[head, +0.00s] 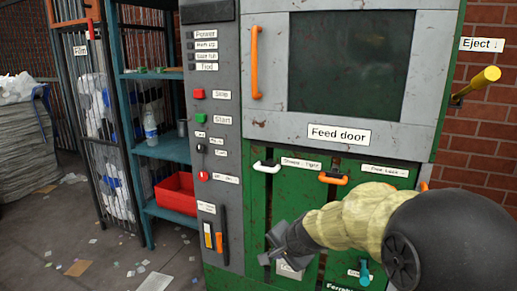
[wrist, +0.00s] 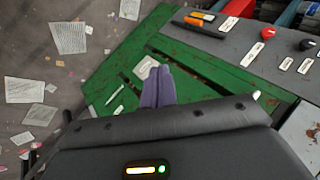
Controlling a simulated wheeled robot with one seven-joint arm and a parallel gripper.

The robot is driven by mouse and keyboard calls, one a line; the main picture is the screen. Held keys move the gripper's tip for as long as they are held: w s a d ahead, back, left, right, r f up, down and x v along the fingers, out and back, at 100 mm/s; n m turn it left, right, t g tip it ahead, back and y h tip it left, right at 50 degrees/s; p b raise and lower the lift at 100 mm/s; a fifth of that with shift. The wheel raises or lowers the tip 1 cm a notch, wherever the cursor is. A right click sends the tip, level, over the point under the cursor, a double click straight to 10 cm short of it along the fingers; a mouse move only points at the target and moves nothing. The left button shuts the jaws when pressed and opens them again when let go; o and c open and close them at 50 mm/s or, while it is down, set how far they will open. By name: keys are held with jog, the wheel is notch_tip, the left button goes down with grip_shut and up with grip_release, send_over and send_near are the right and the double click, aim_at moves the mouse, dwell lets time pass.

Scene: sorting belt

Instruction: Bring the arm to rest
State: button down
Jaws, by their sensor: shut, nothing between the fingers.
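My gripper (head: 272,254) is in front of the lower green panels of the machine in the head view, at the end of my arm that comes in from the right. In the wrist view my gripper's fingers (wrist: 158,84) are together and hold nothing. They point toward the green panel (wrist: 190,67). I cannot tell whether they touch it. The forearm hides part of the lower right of the machine.
The machine has a feed door (head: 348,65) with an orange handle (head: 255,62), and a grey control panel (head: 215,130). A yellow lever (head: 482,82) sticks out at right. A teal shelf (head: 165,150) holds a red bin (head: 177,193) and a bottle (head: 150,127). Papers litter the floor.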

jog(key=s+d+f+n+g+h, duration=0.2)
jog(key=s+d+f+n, duration=0.25)
jog(key=s, duration=0.45)
jog(key=s+d+f+n+g+h, duration=0.15)
jog(key=s+d+f+n, duration=0.35)
jog(key=s, duration=0.5)
notch_tip(320, 180, up, 32)
jog(key=p, duration=3.1)
jog(key=shift+s+d+m+g, duration=0.15)
jog(key=shift+d+m+g, duration=0.2)
jog(key=shift+d+m, duration=0.1)
